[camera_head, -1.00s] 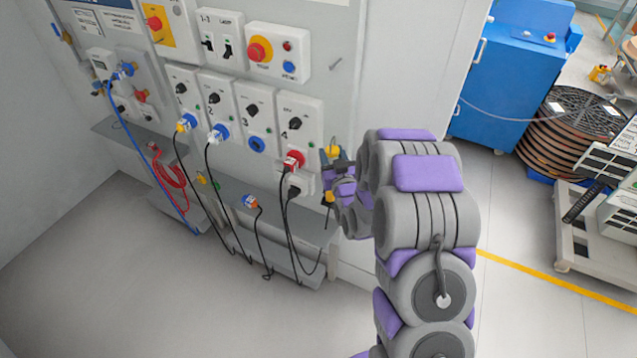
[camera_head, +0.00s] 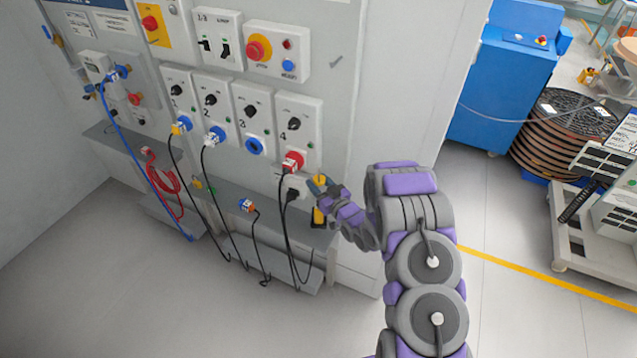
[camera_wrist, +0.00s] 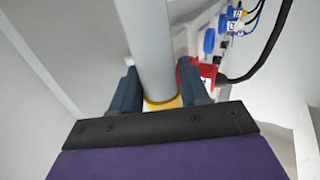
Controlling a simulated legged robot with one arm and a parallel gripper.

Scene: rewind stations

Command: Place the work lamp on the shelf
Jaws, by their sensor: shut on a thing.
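The work lamp (camera_head: 319,215), yellow with a dark lower part, is upright at the right end of the grey shelf (camera_head: 228,190) under the sockets. My gripper (camera_head: 322,187) is shut on its upper part. In the wrist view, the lamp (camera_wrist: 147,45) shows as a grey cylinder with a yellow ring, between the two dark fingers of my gripper (camera_wrist: 158,88). The lamp's lower end appears at shelf height; I cannot tell whether it touches the shelf.

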